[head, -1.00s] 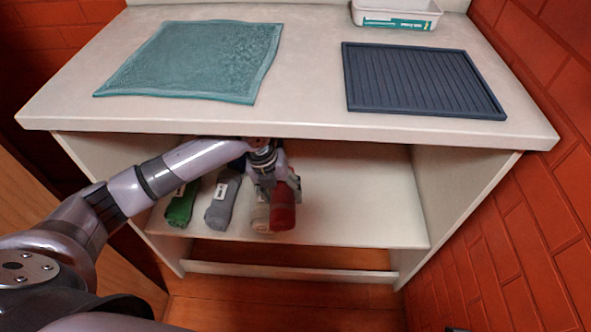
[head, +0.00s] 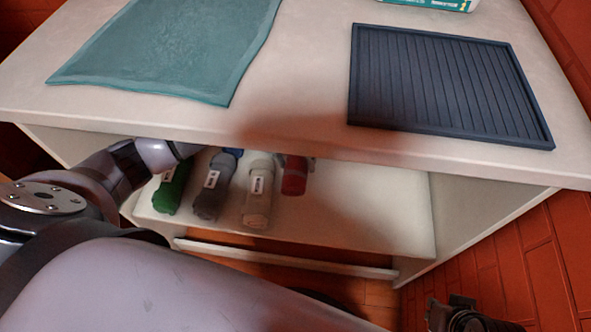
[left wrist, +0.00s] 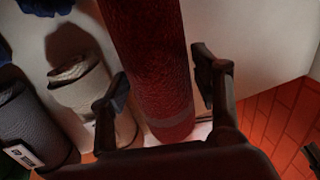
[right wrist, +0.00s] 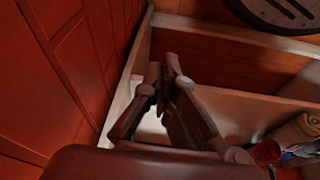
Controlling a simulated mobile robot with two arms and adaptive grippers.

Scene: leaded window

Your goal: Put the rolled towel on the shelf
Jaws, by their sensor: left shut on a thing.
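The red rolled towel (head: 294,176) is on or just above the lower shelf (head: 375,205), under the overhanging top, at the right end of a row of rolls. My left gripper (left wrist: 162,78) is shut on the red towel, with one finger on each side of it in the left wrist view. In the head view that gripper is mostly hidden behind the towel and under the top. Whether the towel's underside touches the shelf I cannot tell. My right gripper (right wrist: 163,68) is empty, its fingertips close together, low at the right of the unit.
Beige (head: 257,190), grey (head: 214,188) and green (head: 171,188) rolls lie left of the red one; a blue item (head: 233,152) is behind. The shelf's right part is clear. A teal mat (head: 170,50) and dark ribbed tray (head: 440,85) lie on top. Brick walls (head: 500,250) stand close.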

